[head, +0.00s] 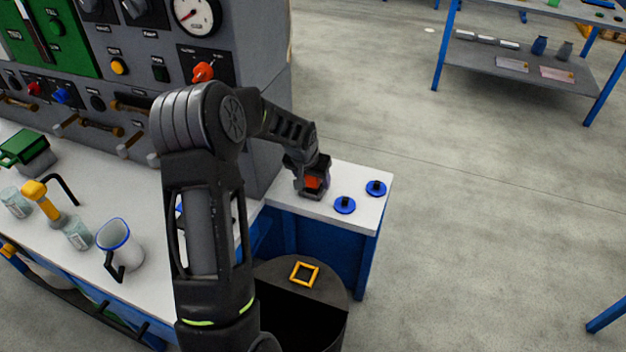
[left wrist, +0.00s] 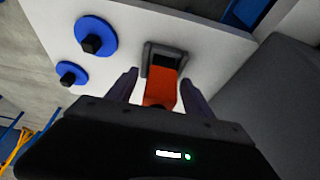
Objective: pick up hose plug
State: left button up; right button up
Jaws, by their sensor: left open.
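An orange block (left wrist: 160,90) with a dark grey squared frame (left wrist: 164,56) at its end is on the white bench end; it appears to be the hose plug. In the head view the orange part (head: 316,182) shows just below my left gripper (head: 311,180). In the left wrist view my left gripper (left wrist: 158,82) is open, with one finger on each side of the orange block. I cannot tell whether the fingers touch it. The block's near end is hidden by the gripper body. My right gripper is not in view.
Two blue discs with black knobs (head: 345,205) (head: 376,188) lie on the bench end beside the gripper. A grey control panel (head: 255,115) stands close behind.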

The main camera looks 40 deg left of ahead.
pick_arm(q)
jog(key=shift+c, duration=0.4)
grip_shut()
